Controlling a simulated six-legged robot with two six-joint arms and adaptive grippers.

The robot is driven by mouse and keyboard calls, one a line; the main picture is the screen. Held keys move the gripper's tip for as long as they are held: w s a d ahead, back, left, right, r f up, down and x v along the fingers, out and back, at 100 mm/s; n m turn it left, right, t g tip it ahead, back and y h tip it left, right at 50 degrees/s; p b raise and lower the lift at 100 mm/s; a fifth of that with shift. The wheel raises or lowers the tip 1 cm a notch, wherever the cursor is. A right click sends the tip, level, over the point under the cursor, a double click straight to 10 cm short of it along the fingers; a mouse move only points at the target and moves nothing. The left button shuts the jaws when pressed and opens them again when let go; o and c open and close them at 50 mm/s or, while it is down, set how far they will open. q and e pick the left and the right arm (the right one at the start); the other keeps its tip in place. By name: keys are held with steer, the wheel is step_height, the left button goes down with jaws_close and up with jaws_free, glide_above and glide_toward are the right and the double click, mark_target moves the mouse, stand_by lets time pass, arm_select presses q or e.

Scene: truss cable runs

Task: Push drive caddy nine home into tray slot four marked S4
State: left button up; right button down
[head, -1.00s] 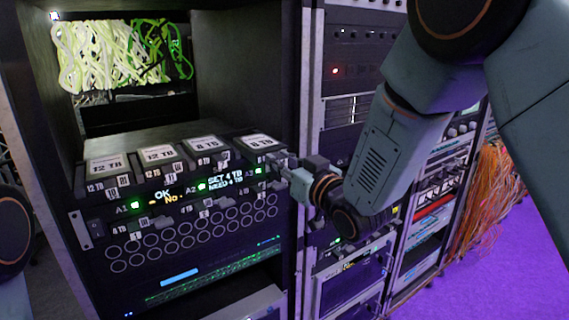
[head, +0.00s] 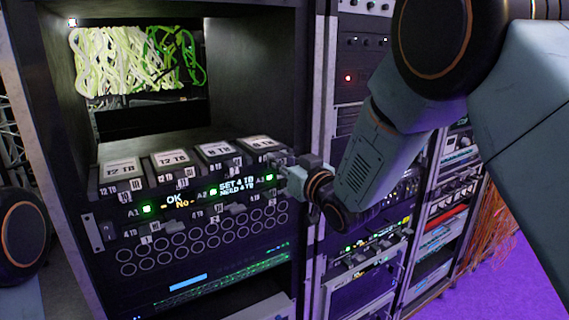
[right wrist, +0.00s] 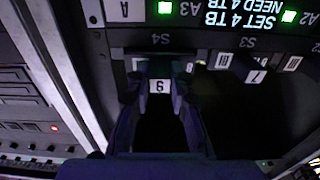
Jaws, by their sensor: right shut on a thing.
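The caddy marked 9 (right wrist: 159,86) is between the fingers of my right gripper (right wrist: 157,98), which is shut on it. In the right wrist view the caddy's far end is at the slot under the S4 label (right wrist: 160,39), which appears upside down. How deep it sits cannot be told. In the head view my right gripper (head: 288,178) is at the right end of the tray front (head: 105,243) and hides the caddy. A green light (right wrist: 164,8) shows near the A3 mark. My left gripper is out of view.
Several caddies labelled in TB (head: 170,160) stand in a row above the display (head: 237,187). Beside S4 in the wrist view is slot S3, with a handle and a 7 tag (right wrist: 256,76). A rack post (head: 318,110) and more equipment stand to the right.

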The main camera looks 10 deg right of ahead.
steer(key=shift+w+a+r, duration=0.1)
steer(key=shift+w+a, duration=0.05)
steer(key=shift+w, duration=0.15)
stand_by(0.4)
steer(key=shift+w+a, duration=0.1)
steer(key=shift+w, duration=0.2)
steer(key=shift+w, duration=0.1)
steer(key=c, duration=1.1)
jaws_free()
steer(key=shift+s, duration=0.45)
steer(key=v, duration=1.1)
